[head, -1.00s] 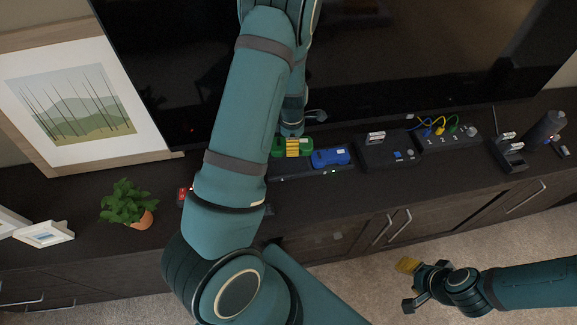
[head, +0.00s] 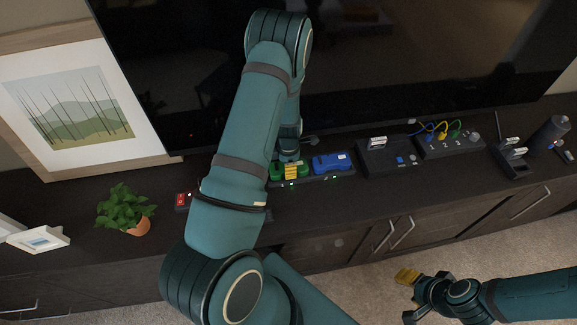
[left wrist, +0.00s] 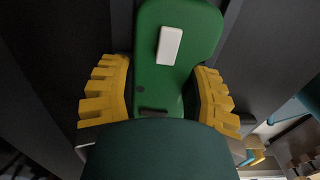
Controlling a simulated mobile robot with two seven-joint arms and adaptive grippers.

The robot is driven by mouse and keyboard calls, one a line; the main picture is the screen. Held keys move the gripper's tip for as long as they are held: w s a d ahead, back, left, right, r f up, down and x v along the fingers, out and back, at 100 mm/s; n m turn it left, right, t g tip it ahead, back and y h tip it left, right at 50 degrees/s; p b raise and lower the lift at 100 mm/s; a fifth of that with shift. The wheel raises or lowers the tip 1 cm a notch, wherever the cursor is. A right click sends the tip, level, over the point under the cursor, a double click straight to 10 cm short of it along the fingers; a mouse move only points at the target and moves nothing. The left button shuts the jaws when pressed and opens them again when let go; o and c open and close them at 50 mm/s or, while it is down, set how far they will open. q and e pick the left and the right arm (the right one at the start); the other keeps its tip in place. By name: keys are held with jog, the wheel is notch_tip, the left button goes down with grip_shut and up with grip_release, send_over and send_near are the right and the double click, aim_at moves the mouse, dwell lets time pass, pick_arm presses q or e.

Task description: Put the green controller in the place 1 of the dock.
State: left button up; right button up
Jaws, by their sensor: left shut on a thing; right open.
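The green controller (head: 277,171) sits in the left part of the dark dock (head: 312,182), beside the blue controller (head: 332,163). A green light shows on the dock's front below each controller. My left gripper (head: 291,172) is shut on the green controller. In the left wrist view its yellow fingers (left wrist: 160,98) lie on both sides of the green controller (left wrist: 180,70), which bears a white label. The place numbers on the dock are not readable. My right gripper (head: 409,296) is open and empty, in front of the cabinet over the carpet.
The dock stands on a dark cabinet before a large screen (head: 400,60). To its right are a black box (head: 380,160) and a cable box (head: 452,148) with coloured plugs. A red switch (head: 181,199) and a potted plant (head: 124,207) are to its left.

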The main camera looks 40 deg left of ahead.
pick_arm(q)
jog(key=shift+r, duration=0.1)
jog(key=o, duration=1.3)
